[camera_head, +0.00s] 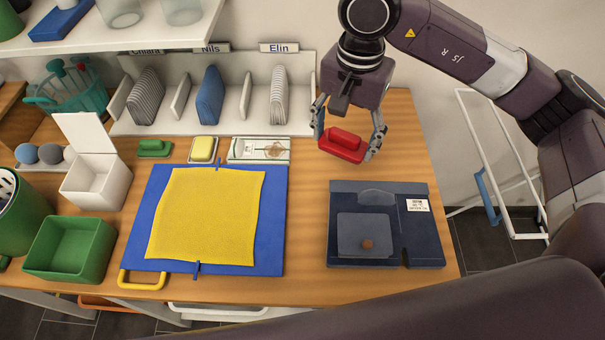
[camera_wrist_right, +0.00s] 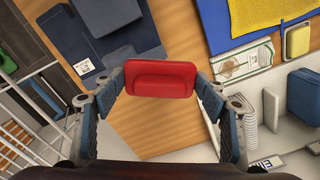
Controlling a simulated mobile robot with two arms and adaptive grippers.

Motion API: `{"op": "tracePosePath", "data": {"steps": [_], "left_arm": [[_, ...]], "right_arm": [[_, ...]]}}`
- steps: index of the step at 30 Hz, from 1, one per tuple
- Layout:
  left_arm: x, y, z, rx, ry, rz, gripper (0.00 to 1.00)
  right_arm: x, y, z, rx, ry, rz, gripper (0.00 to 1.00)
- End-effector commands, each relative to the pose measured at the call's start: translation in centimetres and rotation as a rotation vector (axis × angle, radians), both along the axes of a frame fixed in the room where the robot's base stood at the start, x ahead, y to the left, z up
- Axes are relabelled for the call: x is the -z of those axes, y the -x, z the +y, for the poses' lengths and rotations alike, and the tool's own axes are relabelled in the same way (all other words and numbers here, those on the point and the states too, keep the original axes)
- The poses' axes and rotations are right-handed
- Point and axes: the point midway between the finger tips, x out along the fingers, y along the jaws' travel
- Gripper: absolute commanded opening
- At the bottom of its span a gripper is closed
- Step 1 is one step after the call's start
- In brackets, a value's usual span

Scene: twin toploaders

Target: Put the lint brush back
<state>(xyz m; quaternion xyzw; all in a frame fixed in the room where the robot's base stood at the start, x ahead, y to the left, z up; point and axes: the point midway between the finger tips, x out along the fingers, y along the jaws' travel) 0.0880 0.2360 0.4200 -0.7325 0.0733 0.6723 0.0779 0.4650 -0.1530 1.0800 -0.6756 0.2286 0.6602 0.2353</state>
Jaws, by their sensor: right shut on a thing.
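My right gripper (camera_head: 346,147) is shut on a red lint brush (camera_head: 342,144), a block with a raised grip. It holds the brush in the air over the right part of the wooden table, behind the dark blue mat. In the right wrist view the red brush (camera_wrist_right: 160,78) sits between both fingers of the gripper (camera_wrist_right: 160,88), its grip facing the camera. The brush's underside is hidden. A similar small green brush (camera_head: 154,147) lies near the back of the table. My left gripper is not in view.
The dark blue mat (camera_head: 400,257) bears a flat grey-blue piece (camera_head: 352,230). A blue board (camera_head: 272,240) with a yellow cloth (camera_head: 205,215) lies left. Behind stand a yellow sponge (camera_head: 203,148), a card tray (camera_head: 240,150) and a white divider rack (camera_head: 303,95). Bare wood (camera_head: 305,215) separates board and mat.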

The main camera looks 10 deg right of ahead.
Motion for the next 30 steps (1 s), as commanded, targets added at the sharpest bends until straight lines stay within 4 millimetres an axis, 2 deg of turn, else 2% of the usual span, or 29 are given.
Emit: {"op": "tracePosePath", "data": {"steps": [3, 9, 16, 22, 30], "left_arm": [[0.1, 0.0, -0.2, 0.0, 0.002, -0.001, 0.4], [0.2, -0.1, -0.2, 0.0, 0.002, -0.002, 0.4], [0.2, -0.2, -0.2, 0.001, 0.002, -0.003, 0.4], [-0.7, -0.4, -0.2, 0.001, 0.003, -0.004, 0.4], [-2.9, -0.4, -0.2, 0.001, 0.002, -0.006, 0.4]], "right_arm": [[-1.3, -2.5, 1.8, 0.244, -0.009, 0.004, 0.47], [-2.9, -4.8, 3.9, 0.56, -0.008, 0.019, 0.47], [-3.1, -5.7, 4.8, 0.705, -0.006, 0.029, 0.47], [0.3, -5.5, 4.8, 0.713, -0.002, 0.036, 0.47], [7.5, -5.5, 4.7, 0.711, -0.002, 0.034, 0.47]]}}
